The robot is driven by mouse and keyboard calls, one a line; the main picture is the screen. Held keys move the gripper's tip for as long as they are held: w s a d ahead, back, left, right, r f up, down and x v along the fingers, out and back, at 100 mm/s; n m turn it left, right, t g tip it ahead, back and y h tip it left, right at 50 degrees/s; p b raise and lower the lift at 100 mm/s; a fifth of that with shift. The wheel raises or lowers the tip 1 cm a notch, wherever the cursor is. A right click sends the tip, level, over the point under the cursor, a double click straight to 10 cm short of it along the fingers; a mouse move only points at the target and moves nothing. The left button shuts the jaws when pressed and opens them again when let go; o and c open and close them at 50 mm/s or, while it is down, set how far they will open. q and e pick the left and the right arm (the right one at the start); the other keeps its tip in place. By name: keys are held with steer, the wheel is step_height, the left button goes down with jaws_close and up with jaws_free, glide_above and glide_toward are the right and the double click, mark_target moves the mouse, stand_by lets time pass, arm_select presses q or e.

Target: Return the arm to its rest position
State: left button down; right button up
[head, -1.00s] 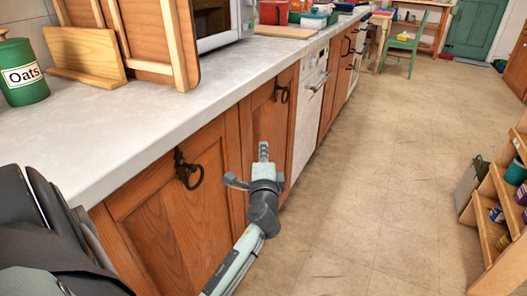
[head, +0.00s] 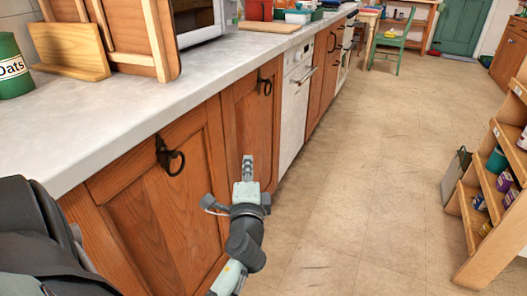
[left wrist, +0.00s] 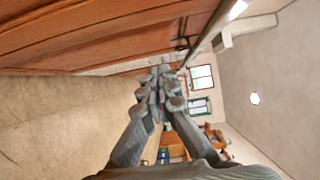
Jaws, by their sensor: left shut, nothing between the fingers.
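My left gripper (head: 247,168) is in front of the wooden cabinet doors, below the countertop's front edge. Its fingers point away from me along the cabinets. In the left wrist view the two fingers of the gripper (left wrist: 158,75) meet at the tips, with nothing between them. The gripper appears apart from the cabinet door (head: 190,205) beside it. My right gripper is in neither view.
The pale countertop (head: 120,130) runs along the left, with an oats canister (head: 12,75) on it. Iron ring handles (head: 170,156) stick out from the doors. A wooden shelf (head: 480,205) stands at the right. The floor (head: 350,170) between is clear.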

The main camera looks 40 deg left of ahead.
arm_select(q)
steer(key=shift+s+d, duration=0.1)
steer(key=shift+s, duration=0.05)
steer(key=s+d+f+n+g+h, duration=0.2)
steer(key=s+f+n+g+h, duration=0.1)
steer(key=f, duration=0.6)
steer(key=s+d+f+n+g+h, duration=0.2)
steer(key=f, duration=0.7)
steer(key=s+d+f+n+g+h+p, duration=0.1)
steer(key=s+d+f+n+g+h, duration=0.2)
steer(key=s+d+f+g+h, duration=0.2)
steer(key=s+d+f, duration=0.3)
steer(key=s+f, duration=0.3)
steer(key=shift+f+g, duration=0.2)
steer(key=shift+g, duration=0.1)
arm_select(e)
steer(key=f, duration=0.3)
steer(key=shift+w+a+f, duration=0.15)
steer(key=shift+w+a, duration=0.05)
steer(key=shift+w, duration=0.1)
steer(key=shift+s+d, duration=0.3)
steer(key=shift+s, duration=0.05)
